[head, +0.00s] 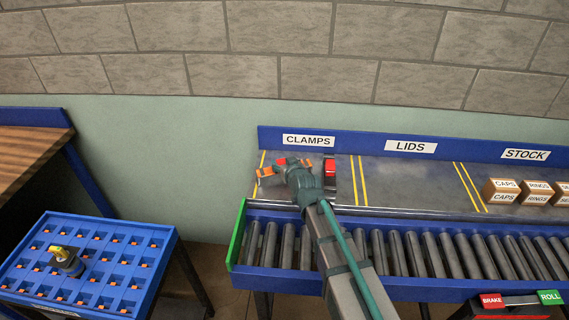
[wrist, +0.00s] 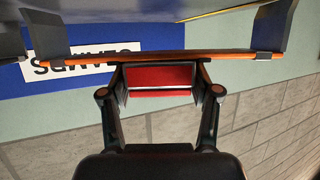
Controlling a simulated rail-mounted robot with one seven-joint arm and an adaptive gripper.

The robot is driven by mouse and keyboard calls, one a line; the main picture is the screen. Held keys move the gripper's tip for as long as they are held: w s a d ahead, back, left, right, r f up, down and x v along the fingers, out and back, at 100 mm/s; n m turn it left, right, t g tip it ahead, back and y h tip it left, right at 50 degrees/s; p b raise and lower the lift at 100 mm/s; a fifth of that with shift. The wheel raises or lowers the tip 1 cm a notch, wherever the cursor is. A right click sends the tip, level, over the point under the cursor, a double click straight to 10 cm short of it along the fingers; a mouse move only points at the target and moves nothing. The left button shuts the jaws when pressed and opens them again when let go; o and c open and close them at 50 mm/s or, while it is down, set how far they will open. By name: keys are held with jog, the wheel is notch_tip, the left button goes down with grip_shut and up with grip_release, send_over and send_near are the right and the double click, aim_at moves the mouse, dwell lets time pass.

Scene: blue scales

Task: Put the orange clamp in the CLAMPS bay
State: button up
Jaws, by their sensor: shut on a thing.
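The orange clamp (head: 265,172) is at the CLAMPS bay (head: 283,192), left of the double yellow lines. In the wrist view its orange bar (wrist: 240,57) runs across the picture, with a dark jaw at each end. My gripper (head: 284,164) is shut on the clamp near its middle. In the wrist view a red block shows between my fingers (wrist: 160,76). The CLAMPS sign (head: 308,140) is behind the clamp and upside down in the wrist view. I cannot tell whether the clamp touches the bay floor.
A dark thing with a red face (head: 330,167) stands right of my gripper. The LIDS bay (head: 410,180) looks empty. Brown boxes (head: 502,191) stand in the STOCK bay. A roller conveyor (head: 420,250) runs in front. A blue tray table (head: 110,262) stands at left.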

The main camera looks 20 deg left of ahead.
jog(key=shift+f, duration=0.2)
jog(key=o, duration=1.5)
jog(key=shift+c, duration=0.2)
jog(key=shift+s+d+r, duration=0.1)
